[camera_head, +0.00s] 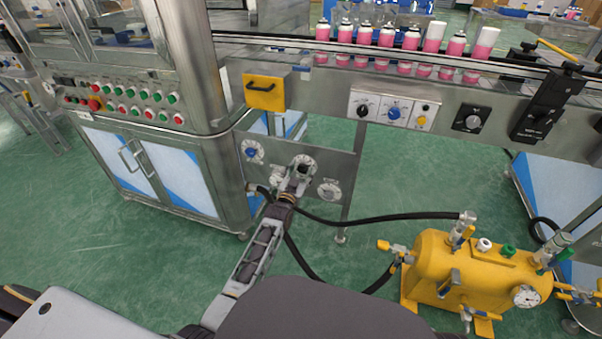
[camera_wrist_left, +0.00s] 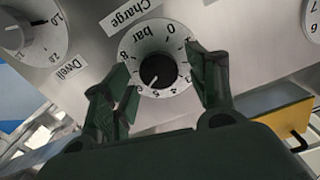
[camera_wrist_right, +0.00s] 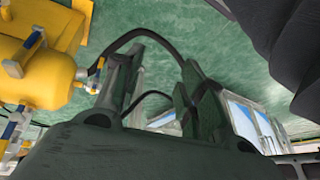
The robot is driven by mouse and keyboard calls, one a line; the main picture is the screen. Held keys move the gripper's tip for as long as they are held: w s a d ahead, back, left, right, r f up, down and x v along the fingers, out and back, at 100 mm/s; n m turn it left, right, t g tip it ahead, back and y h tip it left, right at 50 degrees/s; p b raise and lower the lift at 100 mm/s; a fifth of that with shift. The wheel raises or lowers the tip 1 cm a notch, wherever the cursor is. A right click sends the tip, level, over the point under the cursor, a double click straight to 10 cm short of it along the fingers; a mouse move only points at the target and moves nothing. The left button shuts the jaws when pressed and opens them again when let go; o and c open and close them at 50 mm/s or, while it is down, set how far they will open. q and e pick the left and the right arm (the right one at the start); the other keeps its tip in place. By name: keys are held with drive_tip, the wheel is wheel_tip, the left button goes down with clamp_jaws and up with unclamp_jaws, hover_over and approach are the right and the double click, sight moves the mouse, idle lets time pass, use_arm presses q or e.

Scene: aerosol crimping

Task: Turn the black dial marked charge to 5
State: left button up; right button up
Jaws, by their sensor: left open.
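The charge dial is a black knob (camera_wrist_left: 158,71) on a round white numbered scale (camera_wrist_left: 150,40). In the left wrist view the "Charge" label (camera_wrist_left: 130,8) appears upside down above it. A pale mark shows on the knob's lower left, but I cannot read its number surely. My left gripper (camera_wrist_left: 165,92) is open, with one finger on each side of the knob; contact is unclear. In the head view my left gripper (camera_head: 298,180) partly covers the dial (camera_head: 303,161). My right gripper (camera_wrist_right: 155,75) is open and empty, and out of the head view.
The Dwell dial (camera_wrist_left: 28,30) is beside the charge dial. A blue-knob dial (camera_head: 252,151) and another white dial (camera_head: 329,190) share the panel. A yellow tank (camera_head: 470,275) with black hoses stands at right. Pink cans (camera_head: 365,35) line the conveyor above.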

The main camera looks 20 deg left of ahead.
use_arm(q)
drive_tip(key=c, duration=1)
drive_tip(key=shift+c, duration=0.2)
use_arm(e)
drive_tip(key=shift+d, duration=0.15)
drive_tip(key=shift+r, duration=0.1)
use_arm(q)
drive_tip(key=shift+r+n+p, duration=0.1)
drive_tip(key=shift+n+p, duration=0.6)
drive_tip(key=shift+n, duration=0.1)
drive_tip(key=shift+n+p, duration=0.55)
drive_tip(key=shift+n, duration=0.15)
drive_tip(key=shift+a+n+p, duration=0.1)
drive_tip(key=shift+n+p, duration=0.6)
drive_tip(key=shift+n, duration=0.8)
use_arm(e)
drive_tip(key=shift+s+d+r+g+h, duration=0.2)
drive_tip(key=shift+d+r+g+h, duration=0.1)
drive_tip(key=shift+d+r, duration=0.25)
drive_tip(key=shift+s+d+r+g+h, duration=0.2)
drive_tip(key=shift+d+r+g, duration=0.1)
drive_tip(key=shift+r, duration=0.35)
